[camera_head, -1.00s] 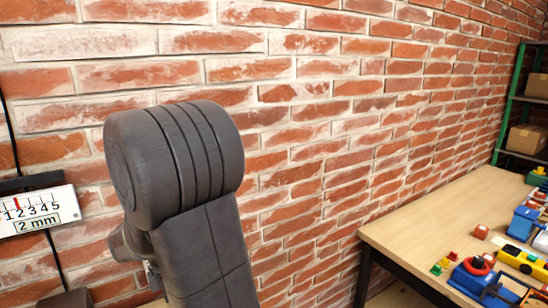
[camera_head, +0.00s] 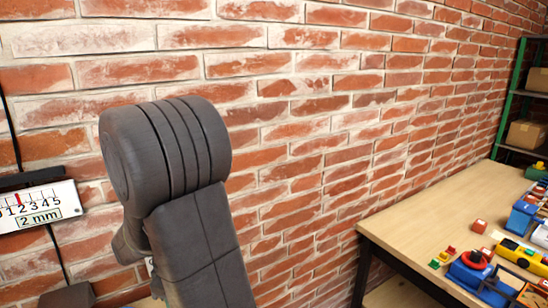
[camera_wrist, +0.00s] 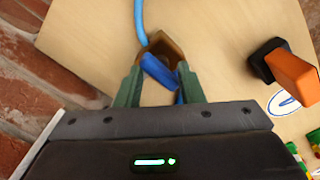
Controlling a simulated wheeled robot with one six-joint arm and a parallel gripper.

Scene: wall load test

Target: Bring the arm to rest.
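My arm (camera_head: 190,215) shows in the head view as a dark grey elbow and link in front of the brick wall; the gripper is outside that view. In the wrist view my gripper (camera_wrist: 160,76) has two green fingers standing apart over a pale wooden surface (camera_wrist: 225,30). A blue piece (camera_wrist: 158,72) and a brown, angular piece (camera_wrist: 163,43) show between and just beyond the fingertips. I cannot tell whether the fingers touch either one. A blue cord-like strip (camera_wrist: 139,20) runs up from there.
A white gauge marked "2 mm" (camera_head: 38,206) hangs at the left on the brick wall (camera_head: 300,130). A wooden table (camera_head: 440,215) with several toys stands at the right, before a green shelf (camera_head: 507,105). An orange and black block (camera_wrist: 290,72) lies right in the wrist view.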

